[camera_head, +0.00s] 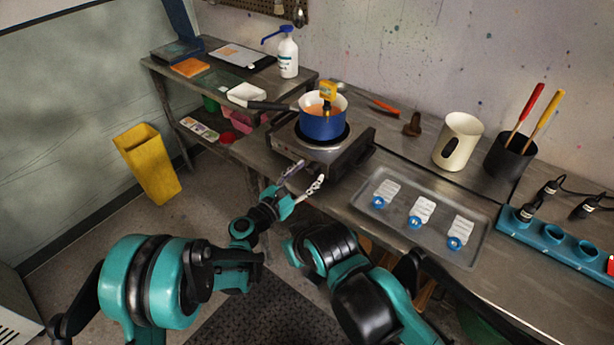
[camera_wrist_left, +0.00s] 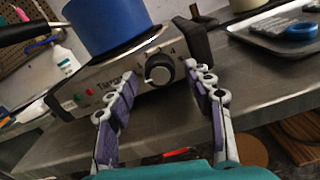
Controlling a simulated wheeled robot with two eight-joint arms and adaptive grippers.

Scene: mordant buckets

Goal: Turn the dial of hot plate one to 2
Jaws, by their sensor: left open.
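The hot plate (camera_head: 345,156) stands at the front edge of the metal bench, with a blue pot (camera_head: 323,124) on it. In the left wrist view its front panel (camera_wrist_left: 95,88) carries a round black and silver dial (camera_wrist_left: 158,69), a red light and a green light. A 4 is printed to the right of the dial; I cannot read the pointer's setting. My left gripper (camera_head: 302,180) is open and empty in front of the panel. In the left wrist view its fingers (camera_wrist_left: 165,100) are spread, with the dial beyond and between them, apart from both. My right gripper is not in view.
A metal tray (camera_head: 362,214) with several blue and white items lies right of the hot plate. The pot's handle (camera_head: 268,105) points left. A beige jug (camera_head: 458,141) and a dark pot of tools (camera_head: 509,158) stand behind. A yellow bin (camera_head: 148,164) stands on the floor.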

